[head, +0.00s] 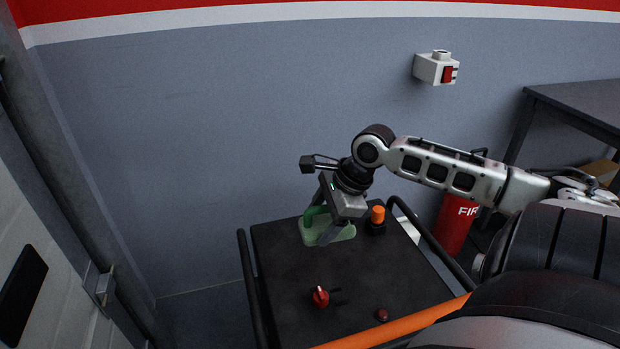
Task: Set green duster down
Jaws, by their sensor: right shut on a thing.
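The green duster (341,233) is at the back of the dark cart top (285,265), with a pale green base and a darker green handle. My right gripper (325,222) reaches down over it from the right and is shut on it. The fingers hide part of the duster. I cannot tell whether its base touches the cart top or hovers just above it. My left gripper is not in view.
An orange-topped item (378,215) stands close right of the duster. A red knob-like item (320,297) and a small red piece (382,315) lie nearer the front. Rails edge the cart. A red fire extinguisher (455,225) stands behind right. The cart's middle is clear.

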